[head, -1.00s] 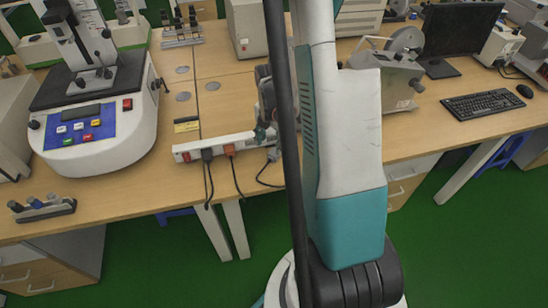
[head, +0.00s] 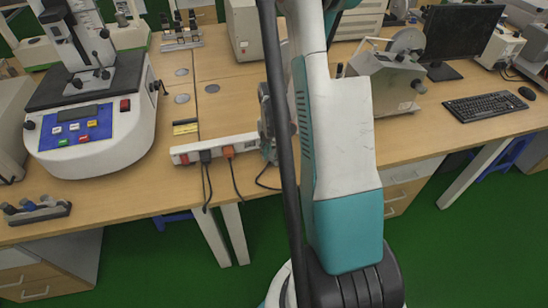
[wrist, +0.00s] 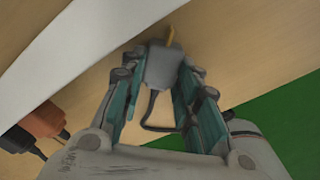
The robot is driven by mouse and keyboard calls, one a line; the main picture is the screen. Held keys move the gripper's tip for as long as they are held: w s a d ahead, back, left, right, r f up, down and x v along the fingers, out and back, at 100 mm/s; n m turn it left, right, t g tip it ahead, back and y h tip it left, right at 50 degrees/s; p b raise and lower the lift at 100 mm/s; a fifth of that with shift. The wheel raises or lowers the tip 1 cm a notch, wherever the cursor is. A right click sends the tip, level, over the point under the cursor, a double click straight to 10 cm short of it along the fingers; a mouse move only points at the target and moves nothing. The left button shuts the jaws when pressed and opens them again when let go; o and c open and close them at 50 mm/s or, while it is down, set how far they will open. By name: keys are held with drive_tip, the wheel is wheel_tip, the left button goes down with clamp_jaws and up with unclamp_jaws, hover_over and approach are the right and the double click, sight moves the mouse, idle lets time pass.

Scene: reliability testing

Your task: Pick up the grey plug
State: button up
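The grey plug (wrist: 163,68) is between the fingertips of my gripper (wrist: 160,63) in the wrist view, with both fingers close against its sides. A brass-coloured prong sticks out of its far end, clear of any socket. Its dark cable loops back between the fingers. The white power strip (wrist: 60,38) lies to the upper left in the wrist view, apart from the plug. In the head view the power strip (head: 218,147) is on the table edge, and my arm hides most of the gripper and plug.
A black plug (head: 206,155) and an orange plug (head: 229,151) sit in the strip with hanging cables. A white testing machine (head: 95,140) stands left. A hand-wheel device (head: 388,85), monitor (head: 458,38) and keyboard (head: 488,105) are right. Bare wooden table (head: 225,100) lies behind the strip.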

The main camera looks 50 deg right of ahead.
sight(273, 156)
drive_tip(key=shift+c, duration=1)
drive_tip(key=shift+r, duration=0.15)
wheel_tip(273, 156, up, 20)
drive_tip(key=p, duration=0.7)
